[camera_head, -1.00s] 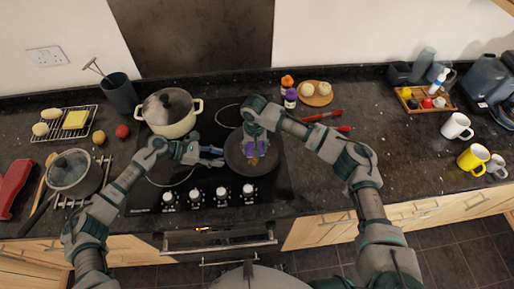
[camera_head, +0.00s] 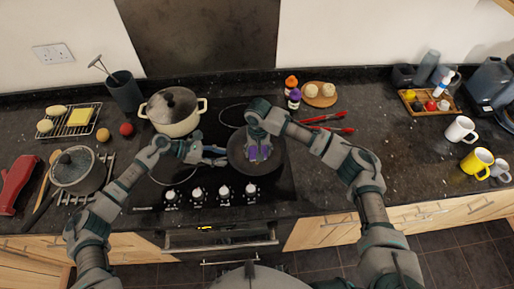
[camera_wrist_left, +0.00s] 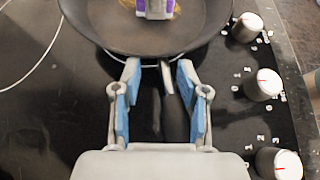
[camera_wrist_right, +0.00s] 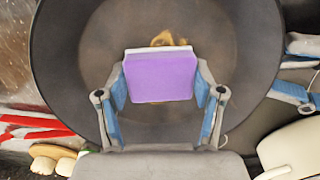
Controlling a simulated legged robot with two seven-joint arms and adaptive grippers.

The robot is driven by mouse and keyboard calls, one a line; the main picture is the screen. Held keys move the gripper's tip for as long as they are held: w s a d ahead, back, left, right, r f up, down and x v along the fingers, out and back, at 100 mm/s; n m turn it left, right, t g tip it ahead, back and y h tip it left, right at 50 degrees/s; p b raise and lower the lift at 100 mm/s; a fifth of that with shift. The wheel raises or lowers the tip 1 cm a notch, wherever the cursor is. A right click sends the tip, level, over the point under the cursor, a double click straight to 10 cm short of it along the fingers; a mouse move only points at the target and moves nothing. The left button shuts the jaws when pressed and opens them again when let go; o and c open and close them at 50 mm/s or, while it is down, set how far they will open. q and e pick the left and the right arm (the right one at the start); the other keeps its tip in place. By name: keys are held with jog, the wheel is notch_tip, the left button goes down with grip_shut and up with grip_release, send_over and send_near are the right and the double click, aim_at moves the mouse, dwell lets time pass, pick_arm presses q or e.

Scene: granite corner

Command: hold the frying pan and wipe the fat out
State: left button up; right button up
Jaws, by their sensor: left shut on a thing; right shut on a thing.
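The dark frying pan (camera_head: 272,166) sits on the black hob. It also shows in the left wrist view (camera_wrist_left: 140,42) and fills much of the right wrist view (camera_wrist_right: 70,60). My left gripper (camera_head: 218,156) is shut on the pan's handle, which runs between its fingers (camera_wrist_left: 155,85). My right gripper (camera_head: 257,150) is over the pan and shut on a purple and white sponge (camera_wrist_right: 160,76), which is inside the pan. A yellowish-brown patch of fat (camera_wrist_right: 163,39) shows on the pan floor beside the sponge. Part of the pan floor is hidden by the sponge and gripper.
A lidded cream pot (camera_head: 173,112) stands on the hob left of the pan. Hob knobs (camera_head: 224,192) line the front. The right counter has free room.

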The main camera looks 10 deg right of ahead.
jog(key=shift+s+d, duration=0.4)
jog(key=shift+s, duration=0.4)
jog(key=r, duration=0.2)
jog(key=shift+w+d+r, duration=0.1)
jog(key=shift+d+r, duration=0.15)
jog(key=shift+r, duration=0.15)
jog(key=shift+a+r, duration=0.15)
jog(key=shift+r, duration=0.95)
jog(key=shift+a+r, duration=0.15)
jog(key=shift+r, duration=0.95)
jog(key=shift+d+r, duration=0.1)
jog(key=shift+r, duration=0.2)
